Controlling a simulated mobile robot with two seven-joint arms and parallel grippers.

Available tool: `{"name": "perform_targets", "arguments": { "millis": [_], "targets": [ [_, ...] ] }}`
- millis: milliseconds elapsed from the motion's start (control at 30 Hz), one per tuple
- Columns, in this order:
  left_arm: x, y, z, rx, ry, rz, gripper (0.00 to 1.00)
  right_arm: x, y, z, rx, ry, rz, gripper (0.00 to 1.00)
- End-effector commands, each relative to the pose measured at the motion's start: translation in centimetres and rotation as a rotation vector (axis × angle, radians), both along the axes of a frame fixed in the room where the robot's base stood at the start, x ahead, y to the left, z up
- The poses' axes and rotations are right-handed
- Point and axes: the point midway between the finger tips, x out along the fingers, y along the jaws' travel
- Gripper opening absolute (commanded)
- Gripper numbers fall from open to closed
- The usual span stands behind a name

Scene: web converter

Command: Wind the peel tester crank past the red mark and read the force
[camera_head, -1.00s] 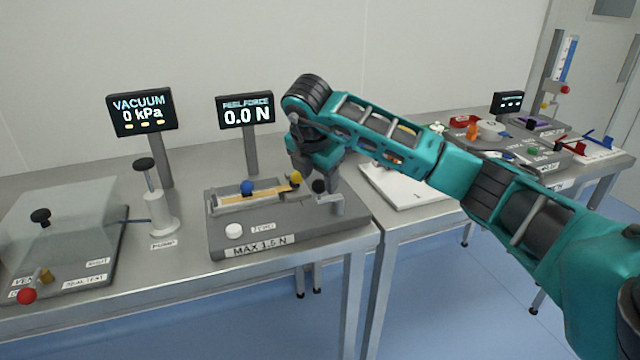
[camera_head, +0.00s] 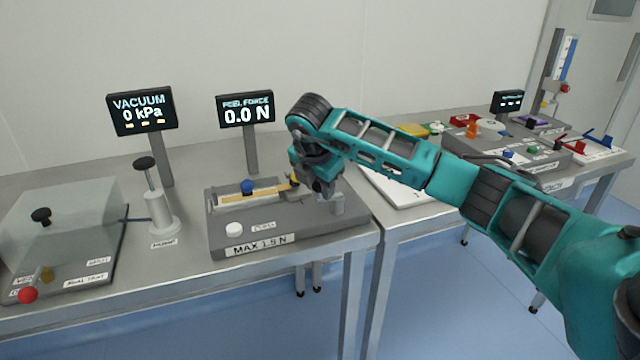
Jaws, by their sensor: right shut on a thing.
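The grey peel tester (camera_head: 290,235) stands on the near metal table, with a "MAX 1.5 N" label on its front. A blue knob (camera_head: 247,186) sits on its strip of yellow film (camera_head: 265,193). The peel force display (camera_head: 246,110) reads 0.0 N. My right gripper (camera_head: 318,187) is low over the tester's right end, shut on the black crank knob, which the fingers mostly hide. The crank's grey post (camera_head: 338,203) stands just right of the fingers. I cannot make out the red mark. My left gripper is not in view.
A white zero button (camera_head: 234,230) is on the tester's front left. A pump (camera_head: 158,205), a clear vacuum chamber (camera_head: 60,220) and a vacuum display (camera_head: 142,110) reading 0 kPa stand to the left. Another table with devices (camera_head: 510,150) is to the right, beyond my arm.

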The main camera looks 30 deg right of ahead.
Motion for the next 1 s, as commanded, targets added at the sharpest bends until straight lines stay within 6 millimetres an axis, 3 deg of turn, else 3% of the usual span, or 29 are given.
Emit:
{"name": "perform_targets", "arguments": {
  "millis": [167, 567, 1000],
  "targets": [
    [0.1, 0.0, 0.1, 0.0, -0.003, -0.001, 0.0, 0.0, -0.1, 0.0, 0.0, -0.002, -0.001, 0.04],
    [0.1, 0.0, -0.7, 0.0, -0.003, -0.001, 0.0, -0.3, -0.1, -0.1, -0.001, -0.003, 0.076, 0.03],
    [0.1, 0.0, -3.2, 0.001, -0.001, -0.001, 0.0, -1.8, -0.2, -0.2, -0.003, -0.004, 0.438, 0.03]
  ]
}}
